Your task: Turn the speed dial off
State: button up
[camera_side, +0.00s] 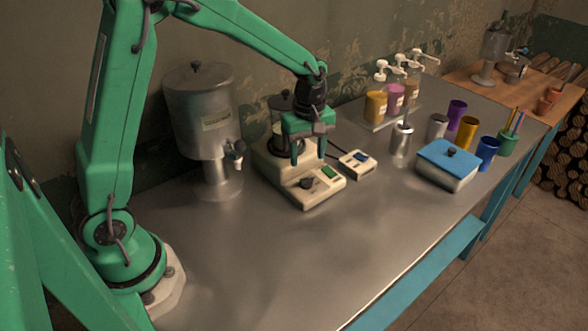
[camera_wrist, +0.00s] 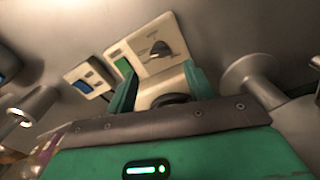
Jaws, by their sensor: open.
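My gripper (camera_side: 308,160) is open and empty, pointing down above the stirrer, close behind the dial. Its two green fingers also frame the wrist view (camera_wrist: 159,77), and the dial lies ahead of the gap between them, apart from both. The pointer's exact setting is too small to read.
A glass vessel (camera_side: 283,106) stands on the stirrer behind my gripper. The front bench is clear.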

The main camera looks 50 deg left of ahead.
aim_at(307, 178)
jog(key=shift+f, duration=3.35)
jog(key=c, duration=1)
